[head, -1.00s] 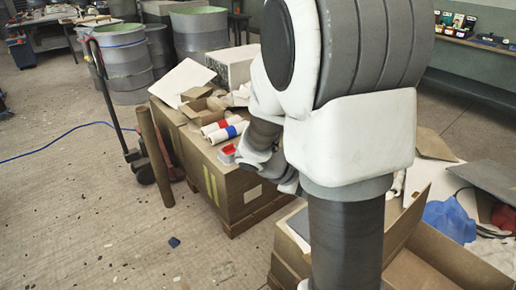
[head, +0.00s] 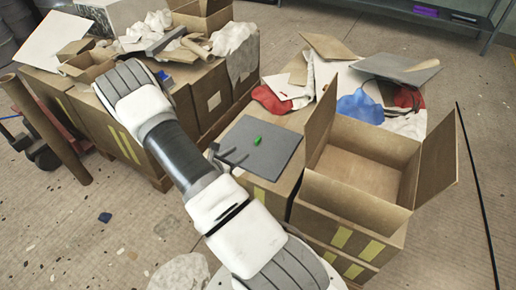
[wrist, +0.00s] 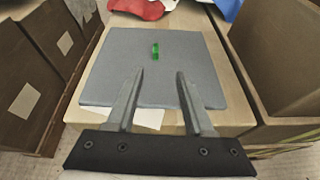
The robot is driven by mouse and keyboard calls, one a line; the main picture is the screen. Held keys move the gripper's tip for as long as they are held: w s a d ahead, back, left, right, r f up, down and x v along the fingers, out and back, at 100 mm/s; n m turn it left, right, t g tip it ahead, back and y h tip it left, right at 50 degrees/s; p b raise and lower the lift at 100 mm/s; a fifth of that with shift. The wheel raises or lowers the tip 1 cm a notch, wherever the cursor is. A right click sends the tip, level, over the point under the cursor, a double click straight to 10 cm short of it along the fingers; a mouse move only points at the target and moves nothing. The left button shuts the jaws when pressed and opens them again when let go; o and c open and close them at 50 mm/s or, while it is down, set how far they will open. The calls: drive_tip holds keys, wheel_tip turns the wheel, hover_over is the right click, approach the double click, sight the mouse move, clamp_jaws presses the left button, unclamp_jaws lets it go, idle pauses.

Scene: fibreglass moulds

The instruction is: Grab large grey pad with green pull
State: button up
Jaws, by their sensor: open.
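The large grey pad (head: 277,157) lies flat on top of a cardboard box, left of an open box. A small green pull (head: 257,140) stands up near the pad's middle. In the wrist view the pad (wrist: 190,60) fills the centre and its green pull (wrist: 155,50) is upright just beyond my fingertips. My gripper (wrist: 160,75) is open and empty, its two fingers over the near half of the pad and apart from the pull. In the head view my gripper (head: 237,157) is at the pad's left edge.
The open cardboard box (head: 365,170) stands right of the pad with flaps raised. Boxes with clutter (head: 180,75) stand to the left. Red and blue cloths (head: 360,106) lie behind. A brown tube (head: 52,130) leans at far left.

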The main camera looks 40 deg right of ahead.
sight(257, 140)
drive_tip(key=shift+f, duration=0.7)
drive_tip(key=shift+d+f+n, duration=0.2)
drive_tip(key=shift+f+n, duration=0.05)
drive_tip(key=shift+n, duration=0.05)
drive_tip(key=b+x, duration=0.3)
drive_tip(key=x, duration=0.8)
drive_tip(key=shift+w+f, duration=0.1)
drive_tip(key=shift+w, duration=0.05)
drive_tip(key=shift+w+r+b+x, duration=0.15)
drive_tip(key=shift+b+x, duration=0.25)
drive_tip(key=shift+x, duration=0.55)
drive_tip(key=shift+w+r+b+x, duration=0.1)
drive_tip(key=shift+b+x, duration=0.35)
drive_tip(key=shift+x, duration=0.55)
drive_tip(key=shift+w+r+b+x, duration=0.15)
drive_tip(key=shift+b+x, duration=0.25)
drive_tip(key=shift+x, duration=0.55)
clamp_jaws()
